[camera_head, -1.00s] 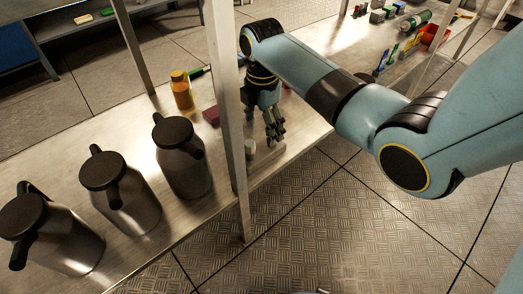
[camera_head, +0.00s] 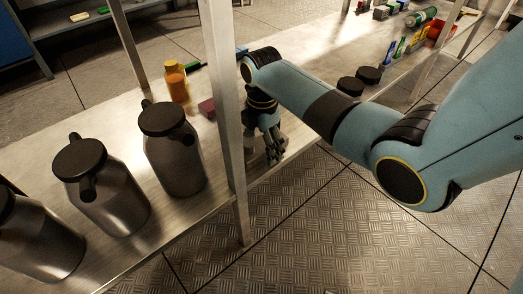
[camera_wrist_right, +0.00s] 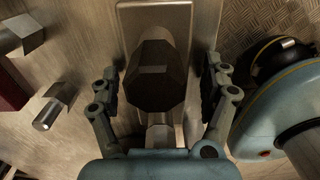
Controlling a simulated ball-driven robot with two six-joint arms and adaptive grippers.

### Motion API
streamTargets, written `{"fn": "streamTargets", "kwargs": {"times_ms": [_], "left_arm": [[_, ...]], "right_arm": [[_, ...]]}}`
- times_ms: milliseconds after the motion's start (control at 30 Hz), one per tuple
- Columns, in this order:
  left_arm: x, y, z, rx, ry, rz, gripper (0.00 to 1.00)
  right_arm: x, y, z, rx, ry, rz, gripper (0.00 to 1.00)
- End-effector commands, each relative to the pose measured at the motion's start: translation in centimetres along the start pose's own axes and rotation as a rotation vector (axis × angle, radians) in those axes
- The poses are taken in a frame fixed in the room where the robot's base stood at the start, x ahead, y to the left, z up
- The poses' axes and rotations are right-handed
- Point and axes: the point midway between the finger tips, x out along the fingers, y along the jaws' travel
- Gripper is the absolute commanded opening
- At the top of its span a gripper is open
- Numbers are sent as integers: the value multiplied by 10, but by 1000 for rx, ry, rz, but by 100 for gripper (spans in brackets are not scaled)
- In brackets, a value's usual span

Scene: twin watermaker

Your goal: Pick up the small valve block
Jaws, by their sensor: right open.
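In the right wrist view, what looks like the small valve block (camera_wrist_right: 153,80) is a metal piece with a dark, many-sided top. It sits on a pale metal plate (camera_wrist_right: 128,20). My right gripper (camera_wrist_right: 163,78) is open, with one finger on each side of the dark top. I cannot tell whether the fingers touch it. In the head view, my right gripper (camera_head: 271,153) points down near the bench's front edge, just right of a metal post, and mostly hides the block. My left gripper is not in view.
The metal post (camera_head: 222,100) stands close left of my right gripper. Several steel jugs (camera_head: 178,165) stand on the bench (camera_head: 130,108) at left. An orange bottle (camera_head: 177,88) and a dark red box (camera_head: 207,108) are behind. Shiny metal pegs (camera_wrist_right: 47,115) lie left in the wrist view.

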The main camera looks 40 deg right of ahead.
Motion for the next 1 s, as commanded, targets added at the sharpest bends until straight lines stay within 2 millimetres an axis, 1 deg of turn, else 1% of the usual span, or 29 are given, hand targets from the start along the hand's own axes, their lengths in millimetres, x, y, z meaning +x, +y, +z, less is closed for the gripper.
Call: {"fn": "streamTargets", "kwargs": {"times_ms": [33, 233, 267, 867, 1000], "left_arm": [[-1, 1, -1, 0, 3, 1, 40], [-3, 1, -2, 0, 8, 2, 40], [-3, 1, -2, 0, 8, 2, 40], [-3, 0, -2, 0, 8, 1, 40], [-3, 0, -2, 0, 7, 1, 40]], "right_arm": [[3, 0, 0, 0, 0, 0, 81], [1, 1, 0, 0, 0, 3, 81], [1, 1, 0, 0, 0, 3, 79], [1, 0, 0, 0, 1, 2, 1], [0, 2, 0, 0, 0, 6, 0]]}}
